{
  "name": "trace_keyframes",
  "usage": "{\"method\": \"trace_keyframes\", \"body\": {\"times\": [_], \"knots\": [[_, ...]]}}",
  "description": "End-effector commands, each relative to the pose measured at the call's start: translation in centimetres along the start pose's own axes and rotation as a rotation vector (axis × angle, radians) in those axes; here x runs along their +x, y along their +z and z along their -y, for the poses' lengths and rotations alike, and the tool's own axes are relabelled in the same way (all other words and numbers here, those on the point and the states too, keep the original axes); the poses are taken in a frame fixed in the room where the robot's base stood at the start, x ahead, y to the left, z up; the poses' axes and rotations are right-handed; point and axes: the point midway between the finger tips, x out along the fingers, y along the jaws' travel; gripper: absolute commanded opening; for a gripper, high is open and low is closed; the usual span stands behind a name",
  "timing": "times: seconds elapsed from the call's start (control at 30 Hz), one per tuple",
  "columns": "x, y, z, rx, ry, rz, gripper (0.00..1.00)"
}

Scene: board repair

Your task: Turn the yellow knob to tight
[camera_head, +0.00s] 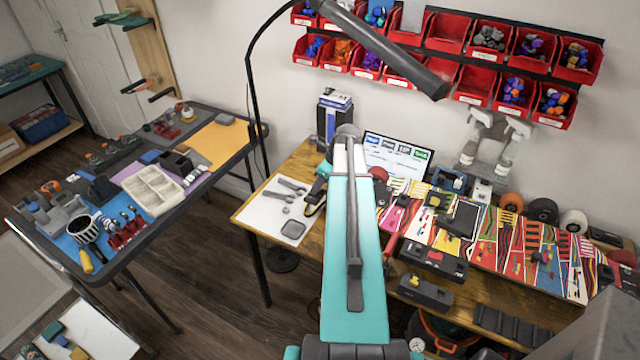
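My teal arm reaches up the middle of the camera_head view over the wooden workbench (275,246). My gripper cannot be made out; the arm may hide it. I cannot pick out the yellow knob with certainty. Small yellow patches show among the colourful striped boards (484,250) on the bench, right of my arm, but they are too small to identify. Part of the bench behind my arm is hidden.
A dark lamp (385,48) hangs above the bench before red wall bins (486,36). A white mat (262,216) with wrenches lies left of my arm. Black boxes (425,291) stand at the bench front. A second table (117,262) is at left, with open floor between.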

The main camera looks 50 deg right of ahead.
Motion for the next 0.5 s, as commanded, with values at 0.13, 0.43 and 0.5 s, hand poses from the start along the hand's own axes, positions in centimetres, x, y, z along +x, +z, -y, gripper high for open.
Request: {"method": "trace_keyframes", "body": {"times": [0.13,0.43,0.5], "knots": [[-0.1,-0.18,0.46,0.001,-0.003,0.0,0.0],[-0.15,-0.17,0.47,-0.043,0.014,0.001,0.0],[-0.14,-0.16,0.52,-0.069,0.025,0.001,0.0]]}}
